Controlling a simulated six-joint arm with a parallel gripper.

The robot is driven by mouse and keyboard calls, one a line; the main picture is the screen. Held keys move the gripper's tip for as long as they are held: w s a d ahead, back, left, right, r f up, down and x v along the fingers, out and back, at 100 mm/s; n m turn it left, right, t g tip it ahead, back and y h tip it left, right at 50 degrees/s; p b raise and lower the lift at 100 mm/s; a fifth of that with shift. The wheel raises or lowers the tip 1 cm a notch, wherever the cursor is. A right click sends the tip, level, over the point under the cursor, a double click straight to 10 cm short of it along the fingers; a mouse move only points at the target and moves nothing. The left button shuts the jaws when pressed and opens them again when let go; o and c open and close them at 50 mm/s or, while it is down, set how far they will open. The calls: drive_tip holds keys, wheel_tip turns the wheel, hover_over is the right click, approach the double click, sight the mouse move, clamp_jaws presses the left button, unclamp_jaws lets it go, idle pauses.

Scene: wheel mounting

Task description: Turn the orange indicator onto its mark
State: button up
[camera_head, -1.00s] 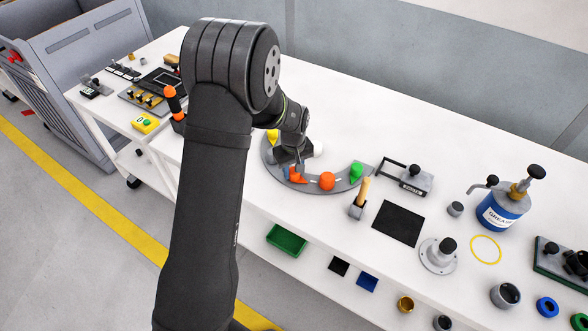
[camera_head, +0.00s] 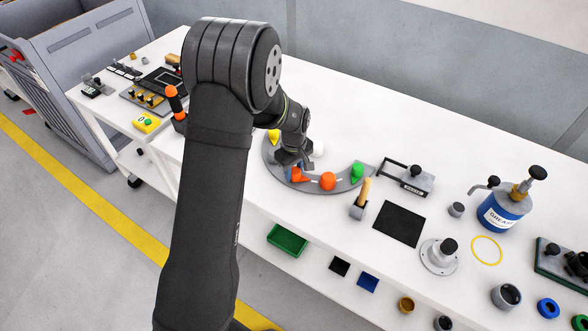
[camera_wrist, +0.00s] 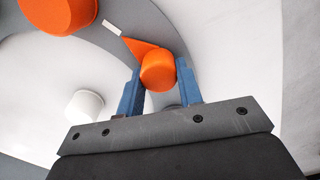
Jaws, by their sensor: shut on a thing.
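The orange indicator (camera_wrist: 158,70) is a round knob with a pointed tip, set on a grey curved plate. In the wrist view its tip points up and left, toward a short white mark (camera_wrist: 112,28) on the plate, with a gap between them. My gripper (camera_wrist: 160,88) is shut on the knob, one blue finger on each side. In the head view the indicator (camera_head: 298,174) shows at the front of the grey plate (camera_head: 325,187), partly hidden by my gripper (camera_head: 293,168).
A larger orange knob (camera_head: 327,181) and a green pointed knob (camera_head: 356,170) stand on the same plate to the right. A yellow one (camera_head: 274,136) stands at the back left. A white knob (camera_wrist: 84,105) is near my gripper. A wooden-handled tool (camera_head: 362,192) stands right of the plate.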

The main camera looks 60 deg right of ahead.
sight(294, 170)
drive_tip(key=o, duration=1)
drive_tip(key=shift+s, duration=0.15)
wheel_tip(294, 170, up, 17)
drive_tip(key=shift+r, duration=0.2)
wheel_tip(294, 170, down, 18)
drive_tip(key=shift+r, duration=0.25)
drive_tip(key=shift+r, duration=0.1)
